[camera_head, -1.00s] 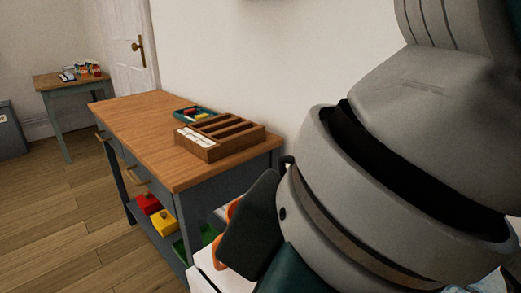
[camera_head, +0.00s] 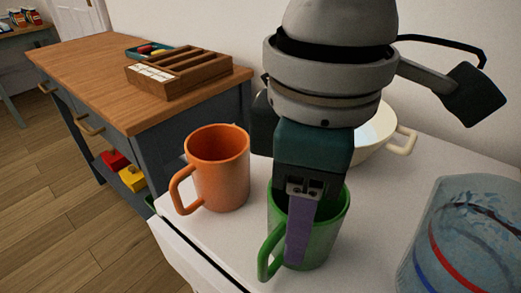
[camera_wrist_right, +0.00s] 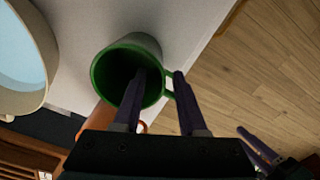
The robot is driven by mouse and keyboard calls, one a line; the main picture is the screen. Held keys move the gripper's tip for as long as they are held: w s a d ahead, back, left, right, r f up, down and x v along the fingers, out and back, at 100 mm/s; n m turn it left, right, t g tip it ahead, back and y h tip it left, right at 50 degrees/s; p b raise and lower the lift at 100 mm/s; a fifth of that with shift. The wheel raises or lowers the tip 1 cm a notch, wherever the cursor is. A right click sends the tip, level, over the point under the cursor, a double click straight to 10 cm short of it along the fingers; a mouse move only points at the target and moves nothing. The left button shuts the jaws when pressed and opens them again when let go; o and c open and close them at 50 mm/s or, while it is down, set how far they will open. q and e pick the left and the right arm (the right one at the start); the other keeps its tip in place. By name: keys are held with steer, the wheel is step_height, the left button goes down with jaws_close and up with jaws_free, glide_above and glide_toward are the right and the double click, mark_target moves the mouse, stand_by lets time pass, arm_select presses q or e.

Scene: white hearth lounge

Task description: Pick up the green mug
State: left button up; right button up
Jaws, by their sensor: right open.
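The green mug (camera_head: 328,232) stands upright on the white table, its handle toward the lower left. My right gripper (camera_head: 297,240) reaches down over it from above, open. One purple finger shows in front of the mug's near wall in the head view; the other is hidden. In the right wrist view the mug (camera_wrist_right: 104,70) lies ahead of the open right gripper (camera_wrist_right: 159,74). One finger overlaps the mug's mouth and the other is by its handle. I cannot tell whether either touches.
An orange mug (camera_head: 222,178) stands left of the green mug. A cream pot (camera_head: 372,135) is behind, and a clear bluish container (camera_head: 465,240) is at right. The white table (camera_head: 380,200) ends at left; a wooden-topped workbench (camera_head: 90,60) stands beyond.

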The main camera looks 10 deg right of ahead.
step_height(320, 180, down, 3)
steer(key=shift+f+b, duration=0.1)
steer(key=shift+b, duration=0.2)
jaws_close()
stand_by(1.2)
